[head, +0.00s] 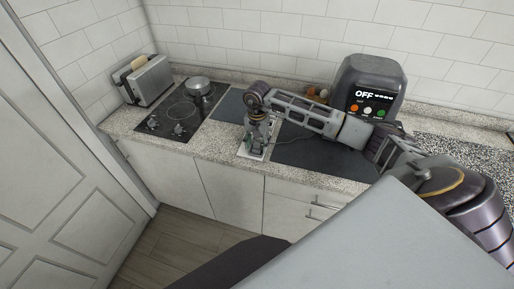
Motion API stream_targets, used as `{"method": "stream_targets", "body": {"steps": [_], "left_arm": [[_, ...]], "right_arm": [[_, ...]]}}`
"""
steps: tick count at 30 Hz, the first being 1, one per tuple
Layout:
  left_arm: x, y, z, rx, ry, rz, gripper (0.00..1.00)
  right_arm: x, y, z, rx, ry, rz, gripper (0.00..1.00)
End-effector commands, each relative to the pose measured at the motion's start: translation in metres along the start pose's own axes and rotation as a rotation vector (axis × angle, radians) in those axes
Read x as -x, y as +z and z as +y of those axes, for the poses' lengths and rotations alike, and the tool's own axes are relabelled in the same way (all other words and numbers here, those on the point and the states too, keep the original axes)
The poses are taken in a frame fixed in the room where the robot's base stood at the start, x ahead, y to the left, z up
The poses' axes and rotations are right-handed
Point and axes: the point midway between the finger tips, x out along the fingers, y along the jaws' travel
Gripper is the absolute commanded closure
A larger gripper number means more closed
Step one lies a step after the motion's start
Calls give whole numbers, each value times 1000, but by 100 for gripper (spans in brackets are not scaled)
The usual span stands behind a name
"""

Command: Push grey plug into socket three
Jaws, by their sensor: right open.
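My right arm reaches in from the right, and its gripper (256,146) points down over the counter. It is open, right above or around a small white socket strip (244,153) near the front edge of the worktop. The gripper covers most of the strip, so I cannot make out the single sockets. The grey plug cannot be made out; the gripper may hide it. A thin dark cable (300,138) runs on the dark mat to the right of the strip. My left gripper is not in view.
A black appliance reading OFF (371,84) stands at the back, behind my right arm. A dark mat (310,155) lies right of the strip. A hob (178,112) with a pot (199,86) and a toaster (149,80) with bread are at the left.

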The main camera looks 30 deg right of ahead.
Motion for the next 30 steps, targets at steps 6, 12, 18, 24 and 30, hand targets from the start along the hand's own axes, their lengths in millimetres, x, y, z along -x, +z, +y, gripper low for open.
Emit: {"method": "stream_targets", "body": {"steps": [6, 12, 18, 24, 30], "left_arm": [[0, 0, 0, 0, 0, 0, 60], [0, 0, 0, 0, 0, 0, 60], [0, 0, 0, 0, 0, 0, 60], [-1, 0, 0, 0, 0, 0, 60], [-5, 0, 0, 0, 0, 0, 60]], "right_arm": [[0, 0, 0, 0, 0, 0, 67], [0, 0, 0, 0, 0, 0, 93], [0, 0, 0, 0, 1, 0, 95], [3, 0, 0, 0, 0, 0, 95], [18, 0, -1, 1, -2, 2, 95]]}}
